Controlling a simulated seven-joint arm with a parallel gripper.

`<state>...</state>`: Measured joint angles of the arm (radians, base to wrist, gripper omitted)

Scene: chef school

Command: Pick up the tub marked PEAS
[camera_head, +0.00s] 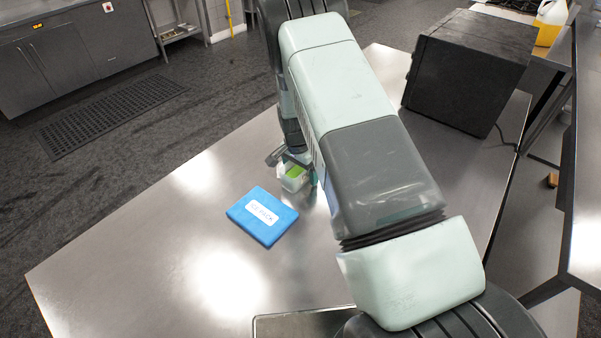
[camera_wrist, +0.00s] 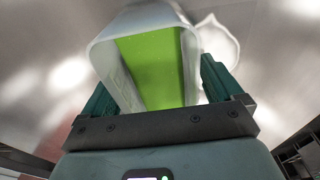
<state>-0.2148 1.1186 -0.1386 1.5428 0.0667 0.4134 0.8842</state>
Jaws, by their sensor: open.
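A small white tub with green inside (camera_head: 293,181) stands on the steel table, beside the blue pack. In the wrist view the tub (camera_wrist: 152,62) fills the space between my two fingers, its green part facing the camera. No PEAS marking is readable in either view. My gripper (camera_head: 290,162) is at the tub, partly hidden by my arm in the head view. In the wrist view my gripper (camera_wrist: 158,85) is open, one dark green finger on each side of the tub. I cannot tell whether either finger touches it.
A flat blue pack with a white label (camera_head: 262,216) lies on the steel table (camera_head: 150,262) left of the tub. A large dark box (camera_head: 467,70) stands at the table's far right. A metal tray edge (camera_head: 300,318) shows at the near side. The table's left part is clear.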

